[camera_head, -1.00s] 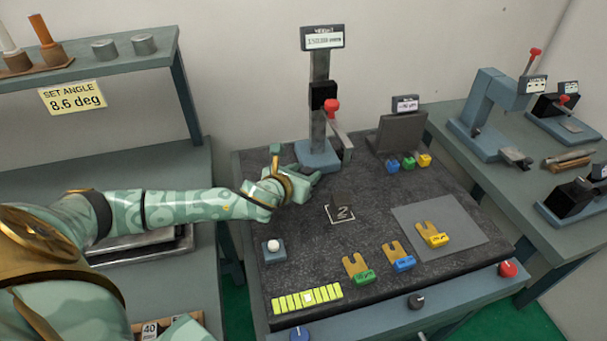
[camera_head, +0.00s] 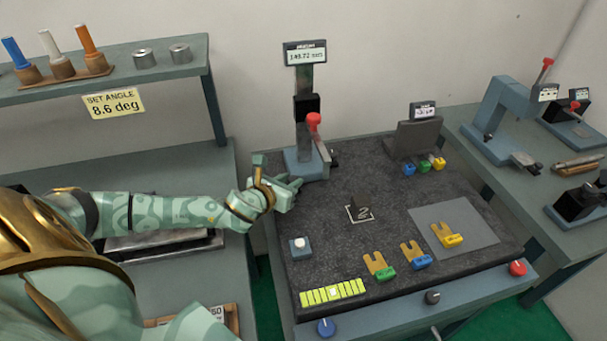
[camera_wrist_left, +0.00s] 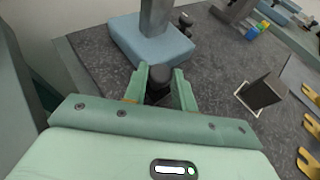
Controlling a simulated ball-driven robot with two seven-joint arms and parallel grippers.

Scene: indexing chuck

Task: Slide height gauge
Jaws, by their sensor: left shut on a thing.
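The height gauge (camera_head: 305,78) stands upright at the back left of the dark granite plate. It has a blue base (camera_head: 303,162), a grey column, a black slider and a red knob; its display reads about 148.72 mm. My left gripper (camera_head: 291,186) is just in front of the base. In the left wrist view my left gripper (camera_wrist_left: 158,82) is shut on a dark round knob (camera_wrist_left: 158,88) at the near side of the blue base (camera_wrist_left: 155,42). The knob's lower part is hidden between the fingers. My right gripper is not in view.
A grey display stand (camera_head: 415,138) is right of the gauge. The plate between gauge and block is clear.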

